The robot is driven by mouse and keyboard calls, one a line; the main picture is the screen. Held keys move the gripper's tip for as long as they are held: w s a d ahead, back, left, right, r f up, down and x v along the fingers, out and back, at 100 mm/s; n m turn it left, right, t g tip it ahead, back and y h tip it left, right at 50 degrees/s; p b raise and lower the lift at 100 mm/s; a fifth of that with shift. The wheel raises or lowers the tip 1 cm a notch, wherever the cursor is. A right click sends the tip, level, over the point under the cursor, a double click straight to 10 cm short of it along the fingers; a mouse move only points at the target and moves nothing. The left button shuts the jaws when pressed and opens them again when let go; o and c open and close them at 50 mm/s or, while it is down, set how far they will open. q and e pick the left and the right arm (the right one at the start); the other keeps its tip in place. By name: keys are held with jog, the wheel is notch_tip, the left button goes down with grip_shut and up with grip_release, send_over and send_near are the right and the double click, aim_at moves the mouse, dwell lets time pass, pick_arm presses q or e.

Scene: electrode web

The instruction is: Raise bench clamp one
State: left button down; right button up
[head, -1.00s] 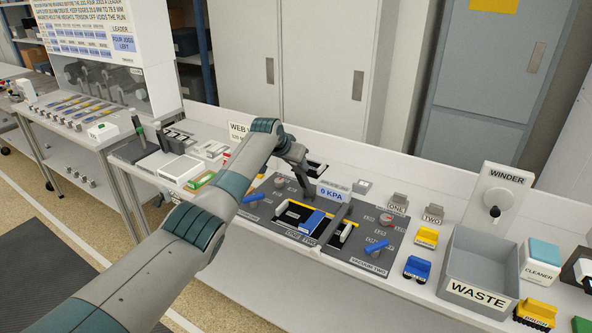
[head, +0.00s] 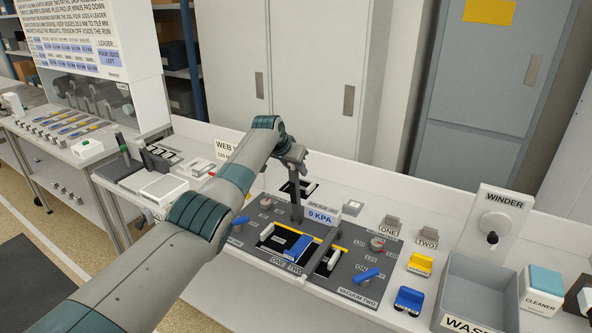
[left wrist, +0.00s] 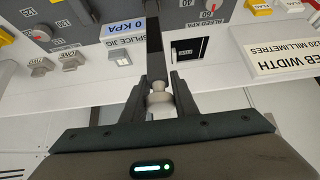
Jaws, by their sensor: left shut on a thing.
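My left gripper (head: 295,158) is above the back of the splice jig (head: 262,250). It is shut on a pale round knob (left wrist: 160,101) at the end of a dark bar, which I take to be bench clamp one (head: 296,203). The knob sits between the two fingers in the left wrist view. In the head view the bar stands nearly upright from the jig. A second dark clamp bar (head: 325,250) lies low across the jig, right of the blue piece (head: 298,248). My right gripper is not in view.
The 0 KPA display (head: 321,217) is close to the raised bar's right side. Dials and blue levers (head: 367,275) are on the dark panel. A grey waste bin (head: 485,285) and the winder (head: 500,222) stand at right. Cabinets close off the back.

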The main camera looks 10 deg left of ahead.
pick_arm(q)
jog(key=shift+d+f, duration=0.1)
jog(key=shift+f, duration=0.15)
jog(key=shift+w, duration=0.1)
jog(key=shift+f, duration=0.25)
dwell(1.1)
jog(key=c, duration=1.5)
grip_release()
jog(key=shift+d, duration=0.1)
jog(key=shift+c, duration=0.2)
jog(key=shift+o, duration=0.4)
jog(key=shift+w, duration=0.25)
jog(key=shift+s+r, duration=0.2)
jog(key=shift+r, duration=0.25)
